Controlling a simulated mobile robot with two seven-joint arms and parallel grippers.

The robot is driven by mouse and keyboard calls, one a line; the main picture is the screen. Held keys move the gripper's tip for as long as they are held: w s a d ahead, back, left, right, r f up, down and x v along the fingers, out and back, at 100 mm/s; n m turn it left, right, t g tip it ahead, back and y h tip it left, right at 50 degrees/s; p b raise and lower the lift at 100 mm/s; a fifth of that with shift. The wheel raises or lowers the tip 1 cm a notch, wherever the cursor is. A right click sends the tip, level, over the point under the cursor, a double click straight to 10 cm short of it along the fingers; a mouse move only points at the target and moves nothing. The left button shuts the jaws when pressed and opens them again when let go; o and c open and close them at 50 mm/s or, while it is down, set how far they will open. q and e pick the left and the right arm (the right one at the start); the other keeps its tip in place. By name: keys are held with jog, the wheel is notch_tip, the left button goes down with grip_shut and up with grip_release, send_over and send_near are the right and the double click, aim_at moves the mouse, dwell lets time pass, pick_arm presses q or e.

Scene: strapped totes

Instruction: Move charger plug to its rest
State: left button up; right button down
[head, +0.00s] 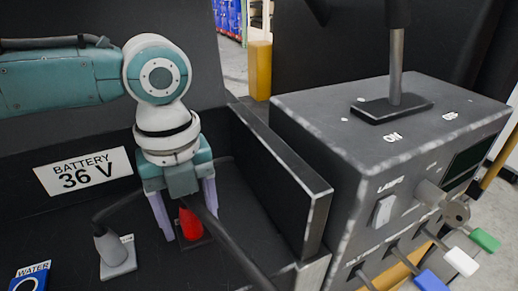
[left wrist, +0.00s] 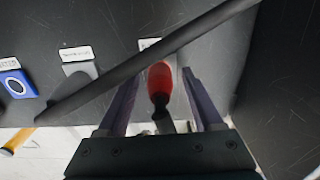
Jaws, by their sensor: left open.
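A red plug (head: 190,224) stands in a dark base on the black panel. It also shows in the left wrist view (left wrist: 160,78), with a dark tail towards my gripper. My left gripper (head: 188,222) is open, with its two pale purple fingers on either side of the red plug, apparently without gripping it. In the left wrist view the fingers (left wrist: 161,95) show gaps beside the plug. A grey fitting (head: 117,260) with a small label stands to the left, with a dark cable at its top. I cannot tell for certain which is the rest. My right gripper is not in view.
A thick black cable (left wrist: 130,70) crosses close before the left wrist camera. A blue WATER fitting (head: 27,283) is at lower left, below a BATTERY 36 V sign (head: 83,172). A dark upright wall (head: 280,178) and a grey control box (head: 345,135) stand right of the gripper.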

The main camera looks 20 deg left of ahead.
pick_arm(q)
jog(key=shift+p, duration=0.3)
jog(key=shift+c, duration=0.3)
grip_shut()
dwell(0.3)
jog(key=shift+r, duration=0.15)
dwell(0.9)
jog(key=shift+r+p, duration=2.9)
jog(key=shift+p, duration=0.4)
notch_tip(320, 180, up, 6)
jog(key=p, duration=0.6)
jog(key=shift+p, duration=0.3)
